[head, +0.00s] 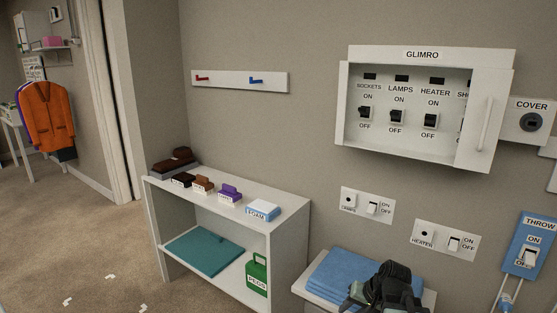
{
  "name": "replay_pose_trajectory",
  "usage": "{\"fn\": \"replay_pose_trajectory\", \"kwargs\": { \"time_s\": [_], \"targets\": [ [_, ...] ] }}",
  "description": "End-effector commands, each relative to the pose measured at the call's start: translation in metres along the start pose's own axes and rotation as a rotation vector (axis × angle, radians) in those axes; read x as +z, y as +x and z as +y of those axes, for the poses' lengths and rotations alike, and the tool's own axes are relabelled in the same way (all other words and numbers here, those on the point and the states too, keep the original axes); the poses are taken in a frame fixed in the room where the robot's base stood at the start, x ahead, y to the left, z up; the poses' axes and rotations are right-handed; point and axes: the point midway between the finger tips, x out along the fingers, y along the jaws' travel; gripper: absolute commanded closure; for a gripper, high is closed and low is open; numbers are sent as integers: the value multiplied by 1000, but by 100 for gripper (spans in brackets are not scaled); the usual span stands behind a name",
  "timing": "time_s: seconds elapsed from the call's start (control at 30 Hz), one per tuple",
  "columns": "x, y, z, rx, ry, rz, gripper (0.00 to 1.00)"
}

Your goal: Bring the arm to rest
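A dark, jointed shape at the bottom right of the head view looks like my gripper (388,287). It overlaps a blue folded cloth (345,275) on a low white stand. I cannot make out its fingertips, so I cannot tell whether it is open or shut. Nothing is clearly seen held in it. Whether it touches the cloth or is above it is not clear. The rest of my arm is below the frame edge.
Carpet (85,245) at left is mostly clear, with small white marks.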

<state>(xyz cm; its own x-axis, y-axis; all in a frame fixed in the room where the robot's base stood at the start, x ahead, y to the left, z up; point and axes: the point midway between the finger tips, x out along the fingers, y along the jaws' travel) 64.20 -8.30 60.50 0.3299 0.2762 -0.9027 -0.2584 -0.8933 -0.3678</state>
Motion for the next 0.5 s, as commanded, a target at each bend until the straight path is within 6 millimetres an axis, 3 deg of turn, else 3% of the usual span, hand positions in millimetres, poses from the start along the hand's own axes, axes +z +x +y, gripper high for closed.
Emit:
{"fn": "replay_pose_trajectory", "kwargs": {
  "time_s": [0.03, 0.1, 0.3, 0.33, 0.5],
  "targets": [
    [21, 9, -16, 51, -67, -62, 62],
    [46, 17, -29, 129, -148, -138, 62],
    [102, 22, -53, 348, -340, -301, 62],
    [95, 3, -57, 348, -333, -299, 62],
    [81, -45, -75, 342, -325, -295, 62]
  ]
}}
